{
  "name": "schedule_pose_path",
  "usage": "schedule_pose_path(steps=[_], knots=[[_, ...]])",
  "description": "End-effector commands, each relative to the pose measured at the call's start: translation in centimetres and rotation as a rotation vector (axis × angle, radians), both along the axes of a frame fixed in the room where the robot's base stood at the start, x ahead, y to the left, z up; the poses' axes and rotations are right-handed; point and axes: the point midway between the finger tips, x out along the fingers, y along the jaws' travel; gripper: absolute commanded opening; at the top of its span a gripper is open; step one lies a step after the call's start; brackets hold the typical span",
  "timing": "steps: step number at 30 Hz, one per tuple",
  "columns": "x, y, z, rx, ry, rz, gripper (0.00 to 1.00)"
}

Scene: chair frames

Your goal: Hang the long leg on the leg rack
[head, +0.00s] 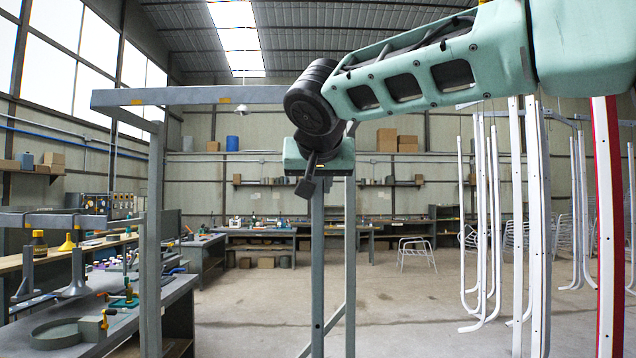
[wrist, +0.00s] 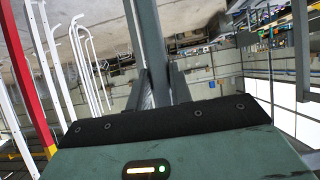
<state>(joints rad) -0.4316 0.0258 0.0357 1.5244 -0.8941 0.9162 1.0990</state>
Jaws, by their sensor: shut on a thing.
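My gripper (head: 307,186) is at the centre of the head view, below my arm's dark wrist joint, and it is shut. A long grey bar with small holes (head: 318,270), which looks like the long leg, runs upright below the gripper to the bottom edge. My arm and gripper hide the grip itself. In the wrist view, a grey bar (wrist: 146,35) runs up from the gripper's front. A grey frame with a top beam (head: 200,96), which looks like the leg rack, stands to the left and behind my gripper. I cannot tell whether bar and frame touch.
White curved tubes (head: 481,220) hang at right, beside a red and white post (head: 606,230). A bench with tools (head: 90,325) is at lower left. A white chair frame (head: 416,252) stands farther back. The middle floor (head: 430,310) is clear.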

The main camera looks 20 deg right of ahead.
Motion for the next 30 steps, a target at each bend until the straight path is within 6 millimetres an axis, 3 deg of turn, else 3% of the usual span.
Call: schedule_pose_path(steps=[30], knots=[[1.4,-0.5,0.2,0.0,-0.003,0.0,0.0]])
